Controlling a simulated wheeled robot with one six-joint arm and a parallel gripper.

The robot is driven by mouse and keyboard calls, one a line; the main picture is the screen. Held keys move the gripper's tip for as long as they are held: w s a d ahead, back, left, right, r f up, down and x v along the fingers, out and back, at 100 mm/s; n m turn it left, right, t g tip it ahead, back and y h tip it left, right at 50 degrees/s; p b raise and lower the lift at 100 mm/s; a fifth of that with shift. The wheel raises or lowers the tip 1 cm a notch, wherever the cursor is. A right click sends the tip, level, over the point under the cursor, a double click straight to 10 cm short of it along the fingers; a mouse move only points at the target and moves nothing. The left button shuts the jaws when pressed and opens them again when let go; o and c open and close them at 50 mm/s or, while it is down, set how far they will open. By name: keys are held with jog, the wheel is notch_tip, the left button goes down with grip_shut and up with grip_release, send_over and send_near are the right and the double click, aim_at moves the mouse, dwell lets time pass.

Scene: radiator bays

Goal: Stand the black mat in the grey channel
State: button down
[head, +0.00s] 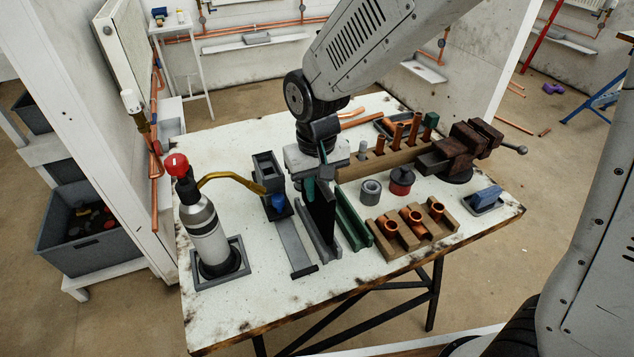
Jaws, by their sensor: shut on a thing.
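The black mat (321,214) is a thin dark panel, held upright on edge in the middle of the table. My gripper (318,186) is shut on its upper part from above. The grey channel (325,251) is a long narrow trough running toward the table's front edge, directly below the mat. The mat's lower edge meets or overlaps the channel in the head view. I cannot tell whether it rests on the channel's floor or is still held above it.
A green channel (353,222) stands close on the right, and a flat grey bar (294,246) lies on the left. A torch bottle (206,232) stands at the left. A wooden block with copper fittings (400,244), a vise (462,150) and a blue sponge (487,195) are right.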

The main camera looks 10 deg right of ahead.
jog(key=shift+f, duration=0.1)
dwell(0.3)
jog(key=shift+f, duration=0.45)
jog(key=shift+f, duration=0.1)
jog(key=shift+f, duration=1.3)
jog(key=c, duration=1.3)
grip_release()
jog(key=shift+r, duration=3.5)
